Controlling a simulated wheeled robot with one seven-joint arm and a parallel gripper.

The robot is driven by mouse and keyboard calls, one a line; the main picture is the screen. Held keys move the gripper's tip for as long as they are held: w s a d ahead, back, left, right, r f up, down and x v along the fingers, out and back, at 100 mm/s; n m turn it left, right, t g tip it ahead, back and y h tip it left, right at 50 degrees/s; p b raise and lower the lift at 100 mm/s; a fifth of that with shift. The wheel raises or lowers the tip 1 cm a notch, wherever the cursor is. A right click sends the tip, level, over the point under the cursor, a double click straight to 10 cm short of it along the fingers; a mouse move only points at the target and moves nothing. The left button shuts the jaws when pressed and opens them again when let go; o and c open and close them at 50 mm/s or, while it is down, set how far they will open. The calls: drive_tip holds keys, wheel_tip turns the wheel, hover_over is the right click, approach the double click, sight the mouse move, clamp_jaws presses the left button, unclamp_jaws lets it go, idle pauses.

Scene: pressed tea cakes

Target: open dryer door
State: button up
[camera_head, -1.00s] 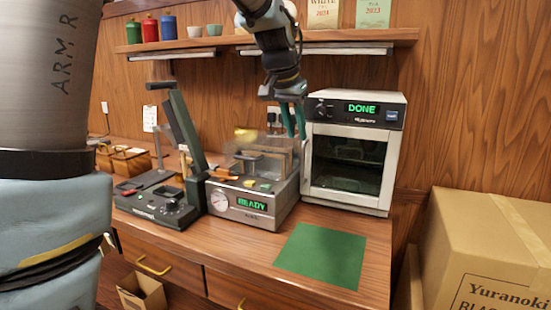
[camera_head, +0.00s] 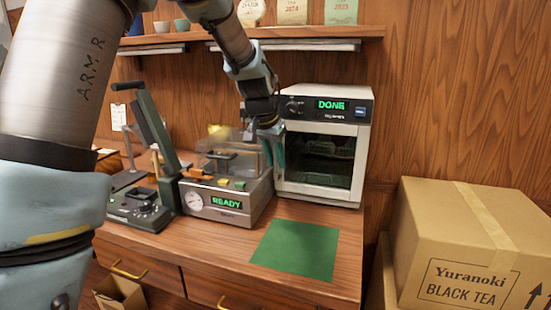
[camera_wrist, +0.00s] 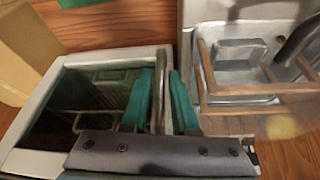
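The dryer (camera_head: 362,150) is a white box with a dark glass door (camera_head: 320,158) and a green DONE display. The door looks closed. In the wrist view the dryer (camera_wrist: 55,90) lies at the left, and its long pale handle (camera_wrist: 160,75) runs between my two teal fingers. My gripper (camera_wrist: 162,105) is around the handle with its fingers apart; I see narrow gaps beside the bar and no clear grip. In the head view my gripper (camera_head: 271,152) hangs at the dryer's left front edge and hides most of the handle.
A press machine with a READY display (camera_head: 226,202) stands close left of the dryer. A dark lever device (camera_head: 140,205) is further left. A green mat (camera_head: 296,249) lies on clear counter in front. A cardboard box (camera_head: 470,245) stands at the right.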

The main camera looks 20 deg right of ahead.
clamp_jaws()
idle(1.4)
